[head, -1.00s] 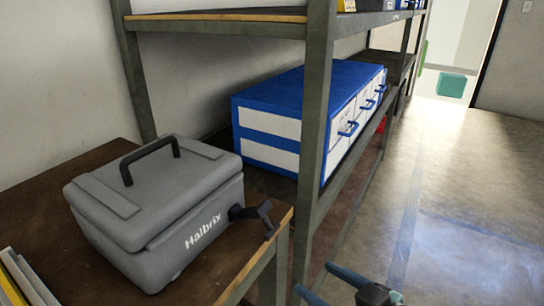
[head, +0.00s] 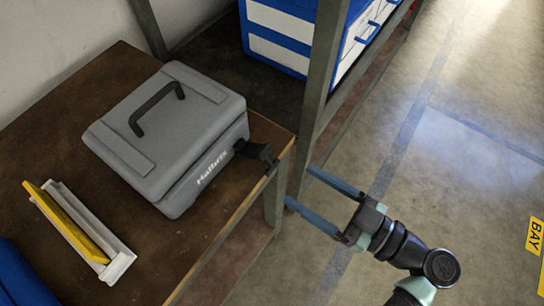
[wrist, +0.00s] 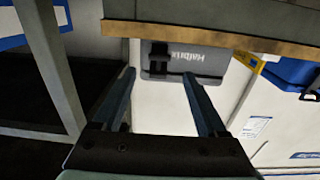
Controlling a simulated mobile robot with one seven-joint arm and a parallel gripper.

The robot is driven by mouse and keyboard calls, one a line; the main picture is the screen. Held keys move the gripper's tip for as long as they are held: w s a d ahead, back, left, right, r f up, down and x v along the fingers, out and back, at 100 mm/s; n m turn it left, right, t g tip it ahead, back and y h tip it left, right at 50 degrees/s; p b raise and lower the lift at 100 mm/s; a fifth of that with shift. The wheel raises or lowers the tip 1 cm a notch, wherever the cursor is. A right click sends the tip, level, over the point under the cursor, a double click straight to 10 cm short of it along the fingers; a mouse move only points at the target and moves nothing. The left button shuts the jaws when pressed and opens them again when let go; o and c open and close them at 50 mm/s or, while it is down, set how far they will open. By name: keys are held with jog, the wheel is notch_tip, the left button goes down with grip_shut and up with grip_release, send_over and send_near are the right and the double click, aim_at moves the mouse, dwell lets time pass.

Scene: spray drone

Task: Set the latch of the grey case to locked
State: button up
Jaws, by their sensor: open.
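The grey case (head: 170,135) sits closed on the brown table, its black carry handle up. Its black latch (head: 255,151) sticks out from the right end of the front face, beside the white lettering. My gripper (head: 299,185) is open and empty, off the table's front edge, to the right of and apart from the latch, with its fingers pointing toward the case. In the wrist view the case (wrist: 205,62) appears upside down beyond the table edge, with the dark latch (wrist: 158,58) between my open fingers. I cannot tell the latch's setting.
The brown table (head: 60,120) has its front edge and leg close to my fingers. A metal shelf post (head: 322,90) stands just behind, with a blue and white drawer unit (head: 290,35) on the shelf. A yellow and white holder (head: 80,230) lies left of the case. The floor at right is open.

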aim_at(273, 167)
jog(key=x, duration=0.8)
jog(key=shift+w+p, duration=0.1)
jog(key=shift+p, duration=0.2)
jog(key=shift+c, duration=0.2)
grip_shut()
dwell(0.8)
